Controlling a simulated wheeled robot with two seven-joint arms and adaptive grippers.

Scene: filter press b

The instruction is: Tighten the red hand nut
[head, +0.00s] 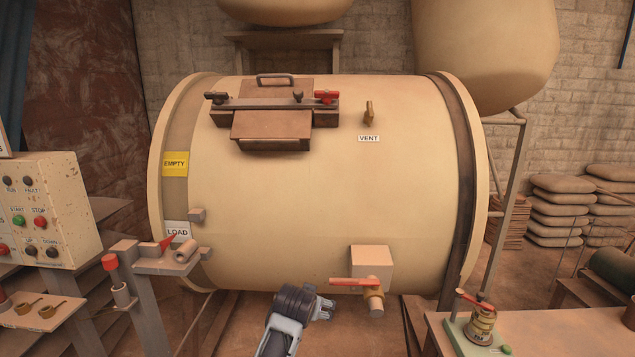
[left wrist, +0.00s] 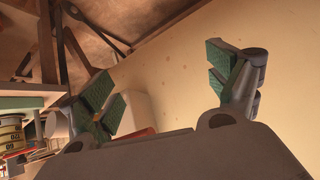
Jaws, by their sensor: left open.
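The drum (head: 330,190) is a large cream cylinder with a brown hatch (head: 272,125) on its upper left. A dark clamp bar (head: 270,102) crosses the hatch. My left gripper (head: 325,308) is low in front of the drum, well below the hatch and beside the red-handled valve. In the left wrist view its green-padded fingers (left wrist: 160,74) are wide apart with nothing between them. My right gripper is not in view.
A red-handled outlet valve (head: 373,288) sticks out at the drum's lower front. A brass vent valve (head: 368,112) stands right of the hatch. A bracket post (head: 140,285) and control box (head: 40,210) are at left; a bench (head: 560,335) is at lower right.

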